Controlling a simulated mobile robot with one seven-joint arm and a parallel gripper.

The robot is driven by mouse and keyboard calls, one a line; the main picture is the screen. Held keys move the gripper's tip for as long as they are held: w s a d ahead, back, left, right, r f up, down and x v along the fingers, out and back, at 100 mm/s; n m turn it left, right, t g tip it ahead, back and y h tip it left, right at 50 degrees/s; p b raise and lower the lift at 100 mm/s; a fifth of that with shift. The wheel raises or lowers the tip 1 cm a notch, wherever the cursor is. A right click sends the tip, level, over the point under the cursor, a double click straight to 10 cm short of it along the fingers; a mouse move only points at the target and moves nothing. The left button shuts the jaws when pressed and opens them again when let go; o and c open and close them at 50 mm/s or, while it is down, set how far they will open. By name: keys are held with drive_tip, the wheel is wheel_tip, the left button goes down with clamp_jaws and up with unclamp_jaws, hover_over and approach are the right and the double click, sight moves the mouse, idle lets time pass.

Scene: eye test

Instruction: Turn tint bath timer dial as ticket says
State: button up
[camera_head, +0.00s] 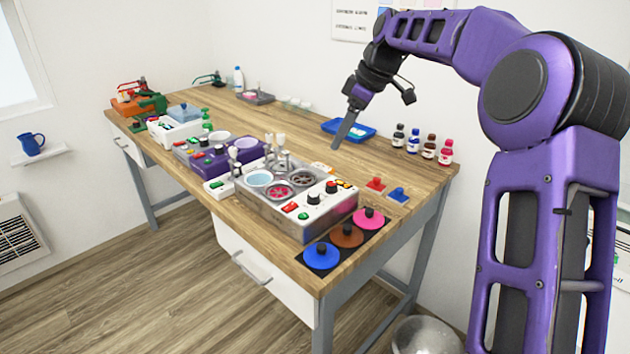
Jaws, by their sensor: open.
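A grey and white bath unit (298,231) with several round wells stands near the front of the wooden bench. Its sloped white panel carries two black dials, a front one (315,198) and a rear one (331,187), plus red and green buttons. I cannot read their marks or tell which is the timer. A purple unit (185,156) with two wells stands behind it to the left. My gripper (338,146) is open, pointing down above the bench, apart from both units.
Blue, brown and pink knobbed discs (346,236) sit on a dark strip at the front right corner. Several small bottles (413,141) line the back right edge, near a blue tray (360,134). Red and blue knobbed pieces (398,194) lie at right. A wall sheet (352,19) hangs behind.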

sight(314, 194)
drive_tip(key=x, duration=0.6)
drive_tip(key=b+x, duration=0.1)
drive_tip(key=x, duration=1.1)
drive_tip(key=shift+s+d+f+b, duration=0.15)
drive_tip(key=shift+s+d+b, duration=0.05)
drive_tip(key=shift+s+b, duration=0.2)
clamp_jaws()
